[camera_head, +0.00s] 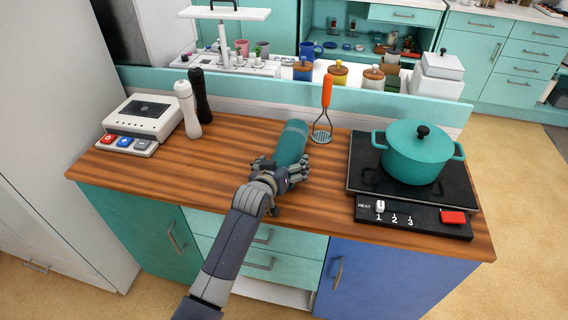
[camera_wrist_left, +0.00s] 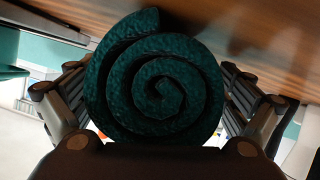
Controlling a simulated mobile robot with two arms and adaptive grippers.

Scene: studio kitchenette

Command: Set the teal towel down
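The teal towel (camera_head: 292,142) is a tight roll above the middle of the wooden counter. In the left wrist view, the spiral end of the towel (camera_wrist_left: 158,85) fills the space between the fingers. My left gripper (camera_head: 284,172) is shut on the near part of the roll, with fingers along both sides (camera_wrist_left: 155,105). The far part of the roll sticks out toward the back of the counter. I cannot tell whether its underside touches the wood. My right gripper is in neither view.
On the wooden counter (camera_head: 225,160), a masher with an orange handle (camera_head: 326,92) stands behind and right of the towel. A teal pot (camera_head: 418,155) sits on the black hob (camera_head: 357,165) at right. White and black mills (camera_head: 187,108) and a white appliance (camera_head: 145,118) stand at left.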

